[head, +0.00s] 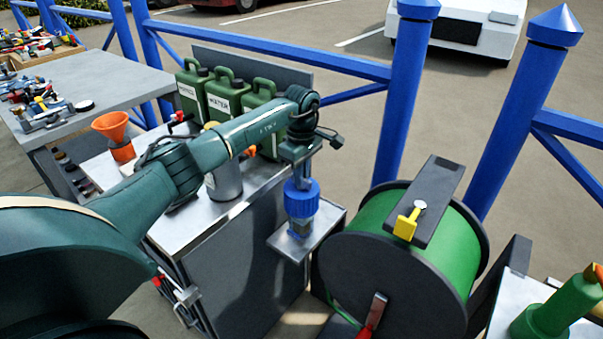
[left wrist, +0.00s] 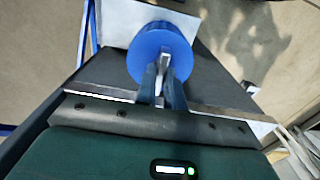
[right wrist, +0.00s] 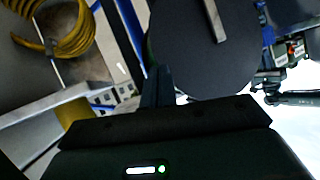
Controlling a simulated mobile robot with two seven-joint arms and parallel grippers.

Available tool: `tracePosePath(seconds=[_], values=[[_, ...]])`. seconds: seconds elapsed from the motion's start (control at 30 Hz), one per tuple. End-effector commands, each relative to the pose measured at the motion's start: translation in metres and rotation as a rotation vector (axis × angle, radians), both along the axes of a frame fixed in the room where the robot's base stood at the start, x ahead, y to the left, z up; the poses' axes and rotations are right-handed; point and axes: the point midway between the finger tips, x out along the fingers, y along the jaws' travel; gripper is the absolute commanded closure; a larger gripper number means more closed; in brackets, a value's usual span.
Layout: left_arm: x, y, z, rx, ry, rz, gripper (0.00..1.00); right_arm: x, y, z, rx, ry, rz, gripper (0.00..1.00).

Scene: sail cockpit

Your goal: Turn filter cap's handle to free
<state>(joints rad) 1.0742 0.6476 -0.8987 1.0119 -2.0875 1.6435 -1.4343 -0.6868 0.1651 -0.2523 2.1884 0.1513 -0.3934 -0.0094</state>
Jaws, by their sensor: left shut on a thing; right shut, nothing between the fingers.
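The blue filter cap (head: 302,203) sits on a small metal shelf at the side of the grey cabinet. My left gripper (head: 299,178) points down onto the cap from above. In the left wrist view the cap (left wrist: 150,48) shows as a round blue top with a light grey handle (left wrist: 166,49) upright on it. The left fingers (left wrist: 163,82) are shut on this handle, which hides part of it. My right gripper (right wrist: 157,85) is shut and empty, in front of a dark disc in the right wrist view; it is not visible in the head view.
A hose reel (head: 385,275) with green hose stands just right of the cap. Green canisters (head: 226,98), an orange funnel (head: 119,135) and a metal cylinder (head: 224,182) stand on the cabinet top. A blue railing (head: 400,100) runs behind.

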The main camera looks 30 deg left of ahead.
Motion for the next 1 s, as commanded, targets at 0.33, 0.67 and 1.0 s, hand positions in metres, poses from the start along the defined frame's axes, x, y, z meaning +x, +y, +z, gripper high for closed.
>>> tracePosePath(seconds=[0.33,0.67,1.0], values=[[0.0,0.001,0.002,0.002,-0.001,0.122,1.0,0.0,0.0,0.004,-0.004,-0.002,0.0,1.0],[0.0,0.001,0.003,0.001,-0.002,0.41,1.0,0.0,-0.001,0.008,-0.021,0.002,0.003,1.0],[0.001,0.001,0.002,0.001,-0.002,0.733,1.0,-0.001,-0.001,0.013,-0.04,0.005,0.008,1.0]])
